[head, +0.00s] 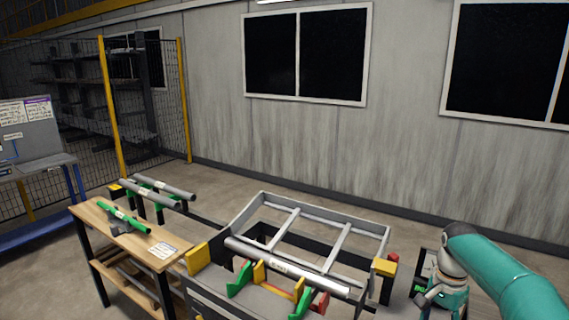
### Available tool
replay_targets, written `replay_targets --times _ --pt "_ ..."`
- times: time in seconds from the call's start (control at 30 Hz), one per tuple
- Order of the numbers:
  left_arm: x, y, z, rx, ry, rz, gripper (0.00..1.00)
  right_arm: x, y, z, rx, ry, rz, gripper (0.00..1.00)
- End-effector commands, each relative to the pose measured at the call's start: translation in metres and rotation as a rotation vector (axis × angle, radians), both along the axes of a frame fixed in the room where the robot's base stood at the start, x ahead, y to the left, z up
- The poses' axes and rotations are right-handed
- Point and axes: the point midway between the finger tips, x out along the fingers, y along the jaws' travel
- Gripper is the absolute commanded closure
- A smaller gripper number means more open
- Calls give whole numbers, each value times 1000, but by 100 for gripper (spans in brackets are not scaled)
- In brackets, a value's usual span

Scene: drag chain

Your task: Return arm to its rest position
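My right arm (505,275) is teal and comes in from the right edge, bending down at a grey joint. Its gripper (424,298) is small and grey at the arm's lower end, beside the right end of the metal frame. I cannot tell whether its fingers are open or shut, and I see nothing clearly held in it. My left arm and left gripper are out of view.
A metal frame (340,231) stands in front, with a silver pipe (290,268) on coloured supports. A wooden bench (95,213) on the left bears a green tool (125,218) and a paper label. More pipes (160,188) lie behind it. Open floor lies towards the wall.

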Motion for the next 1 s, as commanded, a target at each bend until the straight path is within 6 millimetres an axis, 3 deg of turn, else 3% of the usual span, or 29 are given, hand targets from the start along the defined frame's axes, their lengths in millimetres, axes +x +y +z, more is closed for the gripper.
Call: replay_targets --times 0.27,0.47,0.6,0.7,0.9,1.0 --pt "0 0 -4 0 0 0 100 -35 37 -73 64 149 76 41" --pt "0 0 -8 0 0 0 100 -77 82 -148 158 220 193 41" --pt "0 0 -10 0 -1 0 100 -133 131 -212 270 236 320 41" --pt "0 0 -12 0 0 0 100 -180 165 -247 353 217 406 41" --pt "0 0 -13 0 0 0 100 -274 218 -284 461 101 566 41" --pt "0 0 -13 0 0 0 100 -300 230 -287 461 5 639 41"
